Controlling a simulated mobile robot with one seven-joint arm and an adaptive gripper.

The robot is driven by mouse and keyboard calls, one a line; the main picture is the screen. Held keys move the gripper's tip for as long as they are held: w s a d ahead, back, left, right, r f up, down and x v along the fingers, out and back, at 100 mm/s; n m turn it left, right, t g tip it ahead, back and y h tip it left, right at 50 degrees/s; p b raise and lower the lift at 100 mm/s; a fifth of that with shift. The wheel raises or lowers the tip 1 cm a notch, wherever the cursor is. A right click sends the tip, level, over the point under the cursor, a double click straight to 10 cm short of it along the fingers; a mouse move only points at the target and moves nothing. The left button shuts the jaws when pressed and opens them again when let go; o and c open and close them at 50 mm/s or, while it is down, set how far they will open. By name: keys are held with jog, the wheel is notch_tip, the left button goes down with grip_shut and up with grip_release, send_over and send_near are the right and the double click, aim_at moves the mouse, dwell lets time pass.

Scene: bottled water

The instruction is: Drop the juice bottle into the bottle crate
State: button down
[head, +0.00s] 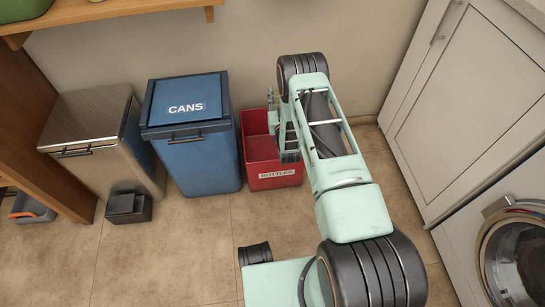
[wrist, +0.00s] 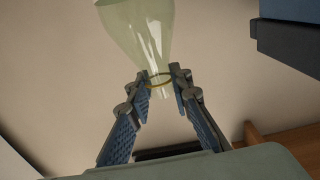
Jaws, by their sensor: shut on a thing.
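The juice bottle (wrist: 140,30) is pale greenish and see-through in the wrist view. My gripper (wrist: 160,79) is shut on its narrow neck, and the wider body extends toward the top edge, where it is cut off. In the head view I cannot make out the bottle; my arm hides it. The bottle crate (head: 275,176) is red, has a white label reading BOTTLES, and stands on the floor against the wall. The end of my arm is over or in front of its right part, hiding that side. I cannot tell the bottle's height above the crate.
A blue CANS bin (head: 200,155) stands just left of the crate, and a metal bin (head: 110,150) farther left. A white cabinet (head: 450,110) and a washing machine (head: 510,255) are on the right. Floor in front of the bins is clear.

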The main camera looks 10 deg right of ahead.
jog(key=shift+f+b, duration=1.95)
jog(key=shift+f, duration=1.1)
jog(key=c, duration=1.7)
grip_release()
jog(key=shift+o, duration=0.2)
send_near(276, 105)
jog(key=shift+s+d+f, duration=0.1)
jog(key=shift+d+f, duration=0.15)
jog(key=shift+f, duration=0.55)
